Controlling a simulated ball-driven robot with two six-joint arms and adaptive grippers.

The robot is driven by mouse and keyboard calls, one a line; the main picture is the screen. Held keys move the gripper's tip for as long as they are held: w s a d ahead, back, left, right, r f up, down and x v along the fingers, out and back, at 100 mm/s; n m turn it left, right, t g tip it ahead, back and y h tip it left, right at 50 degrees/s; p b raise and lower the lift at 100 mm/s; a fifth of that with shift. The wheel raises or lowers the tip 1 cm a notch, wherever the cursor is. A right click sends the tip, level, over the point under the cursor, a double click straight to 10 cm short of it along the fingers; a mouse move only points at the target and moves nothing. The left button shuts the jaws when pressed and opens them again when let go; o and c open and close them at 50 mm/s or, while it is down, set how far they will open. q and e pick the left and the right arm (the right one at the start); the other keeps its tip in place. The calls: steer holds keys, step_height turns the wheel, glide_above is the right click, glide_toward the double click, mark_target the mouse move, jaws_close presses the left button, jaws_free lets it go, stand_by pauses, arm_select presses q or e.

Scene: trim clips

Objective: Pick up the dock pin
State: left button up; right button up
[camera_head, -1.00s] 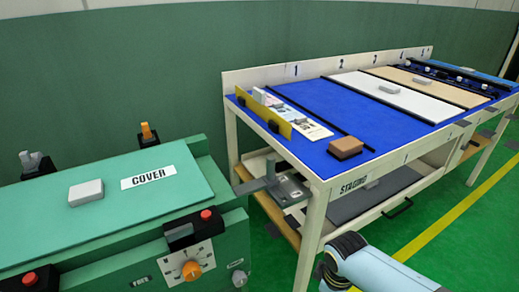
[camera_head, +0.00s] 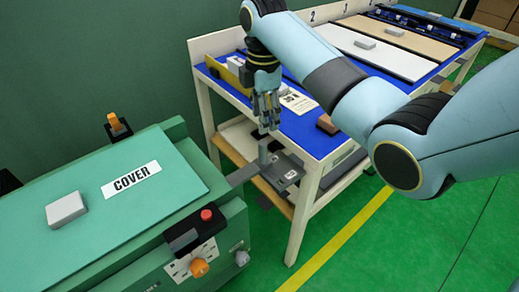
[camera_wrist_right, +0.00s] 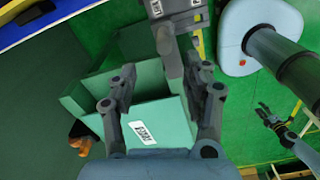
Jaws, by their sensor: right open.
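What looks like the dock pin (camera_head: 263,150) is a grey upright post at the near left end of the table, on a grey bracket (camera_head: 288,170). My right gripper (camera_head: 268,126) is open and points down just above it in the head view. In the right wrist view the grey post (camera_wrist_right: 167,48) shows near the open fingers (camera_wrist_right: 168,82), close to a labelled grey plate. Whether they touch it I cannot tell. What appears to be my left gripper (camera_wrist_right: 270,117) is small at the right of the wrist view; its jaws are unclear.
A green machine with a COVER plate (camera_head: 180,195) stands at the left, with a pale block (camera_head: 66,209), knobs and a red button. The blue-topped table (camera_head: 300,128) holds panels, a yellow rail and a brown block (camera_head: 326,124). Green floor is free at the right.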

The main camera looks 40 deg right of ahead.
mark_target(263, 143)
steer(key=f, duration=0.3)
steer(key=f+b, duration=0.1)
steer(key=f, duration=0.6)
steer(key=shift+s+a+f, duration=0.2)
steer(key=shift+s+f, duration=0.05)
steer(key=shift+s, duration=0.05)
jaws_close()
